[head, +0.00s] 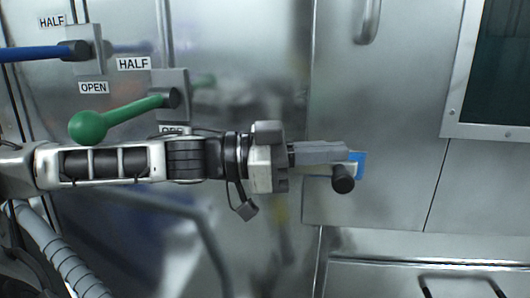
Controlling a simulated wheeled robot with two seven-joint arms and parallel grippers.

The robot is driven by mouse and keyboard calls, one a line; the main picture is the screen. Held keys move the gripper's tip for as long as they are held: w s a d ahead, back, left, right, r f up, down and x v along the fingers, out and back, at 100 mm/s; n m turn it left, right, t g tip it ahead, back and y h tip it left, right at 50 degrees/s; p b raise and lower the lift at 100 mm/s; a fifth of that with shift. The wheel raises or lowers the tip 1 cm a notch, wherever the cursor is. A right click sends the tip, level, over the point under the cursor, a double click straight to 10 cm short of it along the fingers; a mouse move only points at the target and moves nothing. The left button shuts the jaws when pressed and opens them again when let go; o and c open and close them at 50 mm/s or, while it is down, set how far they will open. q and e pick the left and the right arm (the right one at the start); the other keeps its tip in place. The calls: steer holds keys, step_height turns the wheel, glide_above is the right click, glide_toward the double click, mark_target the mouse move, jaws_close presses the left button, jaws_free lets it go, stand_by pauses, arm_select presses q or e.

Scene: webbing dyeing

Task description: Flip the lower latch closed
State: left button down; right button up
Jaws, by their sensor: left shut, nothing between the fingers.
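The lower latch shows as a short black cylindrical knob (343,181) at the edge of a steel door, right of the middle in the head view. A small blue piece (359,161) shows just above and right of the knob. My left gripper (346,153) reaches in from the left, level. Its fingers are shut and empty, with their tips just above the knob and in front of the blue piece. The fingers hide much of the latch, and I cannot tell whether they touch it. My right gripper is not in view.
A green-knobbed lever (88,126) and a blue lever (40,53) stick out at the upper left, near HALF and OPEN labels. A door handle (368,18) is at the top. A framed dark window (505,60) is at the upper right. The steel panel right of the gripper is clear.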

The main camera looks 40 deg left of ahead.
arm_select(q)
steer(key=r+b+v, duration=0.1)
steer(key=b+v, duration=0.7)
steer(key=v, duration=0.8)
steer(key=shift+f, duration=0.5)
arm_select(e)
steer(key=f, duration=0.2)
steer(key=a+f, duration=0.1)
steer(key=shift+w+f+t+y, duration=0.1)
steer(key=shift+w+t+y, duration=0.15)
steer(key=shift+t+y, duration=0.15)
